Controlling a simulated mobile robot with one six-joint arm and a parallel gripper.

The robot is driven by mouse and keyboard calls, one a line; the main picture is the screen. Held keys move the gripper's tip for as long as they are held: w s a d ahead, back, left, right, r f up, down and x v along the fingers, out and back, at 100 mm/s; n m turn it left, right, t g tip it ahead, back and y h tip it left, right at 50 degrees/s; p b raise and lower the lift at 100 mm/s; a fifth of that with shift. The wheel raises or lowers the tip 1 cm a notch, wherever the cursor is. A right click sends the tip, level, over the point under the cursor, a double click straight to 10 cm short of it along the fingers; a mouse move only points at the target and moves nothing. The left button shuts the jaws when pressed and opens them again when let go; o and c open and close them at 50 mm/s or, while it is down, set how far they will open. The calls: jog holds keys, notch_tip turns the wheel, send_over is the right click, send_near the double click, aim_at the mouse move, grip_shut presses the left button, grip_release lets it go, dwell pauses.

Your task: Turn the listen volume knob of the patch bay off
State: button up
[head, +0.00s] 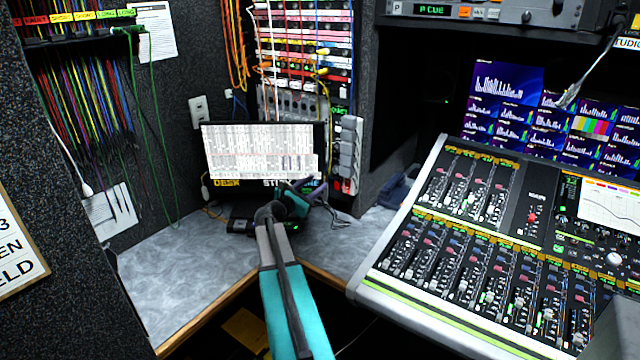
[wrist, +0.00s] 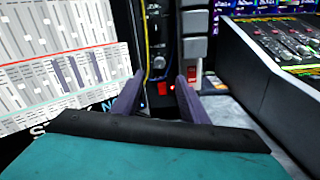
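The patch bay (head: 305,50) rises at the back of the corner, with rows of coloured strips and plugged cables. In the wrist view, a small dark round knob (wrist: 158,62) sits on a narrow black panel beyond my fingertips. It may be the listen volume knob; its label and pointer are too small to read. My gripper (wrist: 160,75) is open and empty, with the knob showing between its two fingertips and apparently apart from them. In the head view, my gripper (head: 312,188) is in front of the screen's lower right corner, and I cannot make out the knob there.
A screen (head: 262,150) with a black-and-white chart stands left of the panel. A column of grey blocks (head: 347,150) with a red switch (wrist: 194,73) stands right of it. The mixing desk (head: 480,250) fills the right. Bare grey counter (head: 190,275) lies left.

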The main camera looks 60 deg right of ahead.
jog(key=shift+a, duration=1.25)
jog(key=shift+s, duration=0.1)
